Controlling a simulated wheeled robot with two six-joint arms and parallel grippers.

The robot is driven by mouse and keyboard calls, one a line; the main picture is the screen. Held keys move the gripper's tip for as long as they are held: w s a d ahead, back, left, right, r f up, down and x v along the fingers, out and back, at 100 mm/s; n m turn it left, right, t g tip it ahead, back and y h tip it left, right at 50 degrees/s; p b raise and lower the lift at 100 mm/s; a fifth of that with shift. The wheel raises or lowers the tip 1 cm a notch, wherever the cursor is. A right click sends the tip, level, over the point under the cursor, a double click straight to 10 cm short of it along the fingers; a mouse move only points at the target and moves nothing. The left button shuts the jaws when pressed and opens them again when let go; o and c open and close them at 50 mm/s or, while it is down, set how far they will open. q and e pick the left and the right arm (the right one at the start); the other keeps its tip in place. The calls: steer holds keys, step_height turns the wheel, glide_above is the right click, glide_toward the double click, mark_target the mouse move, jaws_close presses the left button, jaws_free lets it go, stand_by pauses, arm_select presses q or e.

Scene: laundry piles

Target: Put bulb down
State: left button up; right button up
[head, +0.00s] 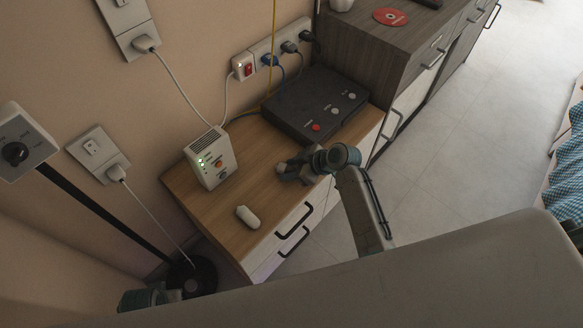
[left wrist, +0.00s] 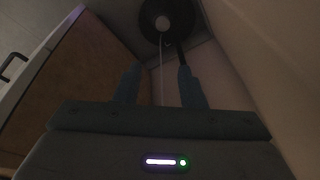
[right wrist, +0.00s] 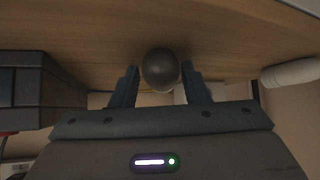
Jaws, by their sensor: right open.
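The bulb (right wrist: 161,68) shows as a dark, round shape between the fingers of my right gripper (right wrist: 160,92) in the right wrist view. The fingers are apart, with the bulb at their tips, close to the wooden cabinet top. In the head view my right gripper (head: 288,172) is low over the wooden cabinet (head: 240,190), and the bulb (head: 281,168) shows as a small pale round end at its tip. Whether the fingers touch the bulb cannot be told. My left gripper (left wrist: 160,85) is open and empty, above the floor beside the cabinet.
A white router-like box (head: 212,158) and a black box with buttons (head: 318,105) stand on the cabinet. A white rounded object (head: 248,217) lies near its front edge. A dark round stand base (head: 191,275) is on the floor at left. Cabinet top between is clear.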

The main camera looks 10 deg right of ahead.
steer(key=shift+s+a+f, duration=0.1)
steer(key=shift+s+f, duration=0.25)
steer(key=shift+r, duration=0.25)
steer(key=shift+r+p, duration=0.4)
steer(key=shift+r, duration=0.1)
steer(key=v, duration=1.2)
arm_select(q)
steer(key=f, duration=0.3)
steer(key=shift+s+a, duration=0.15)
steer(key=shift+s, duration=0.15)
arm_select(e)
steer(key=s+d+f+m+g+h, duration=0.1)
steer(key=s+d+f+m+h, duration=0.3)
steer(key=s+f, duration=0.6)
steer(key=s+d+f+m+g+h, duration=0.1)
steer(key=s+d+f+m+h, duration=0.3)
steer(key=s+f, duration=0.6)
steer(key=s+d+m, duration=0.1)
steer(key=m, duration=0.1)
steer(key=shift+s+d+f+m+g+h, duration=0.15)
steer(key=shift+s+f+m+g+h, duration=0.15)
steer(key=shift+s+g, duration=0.1)
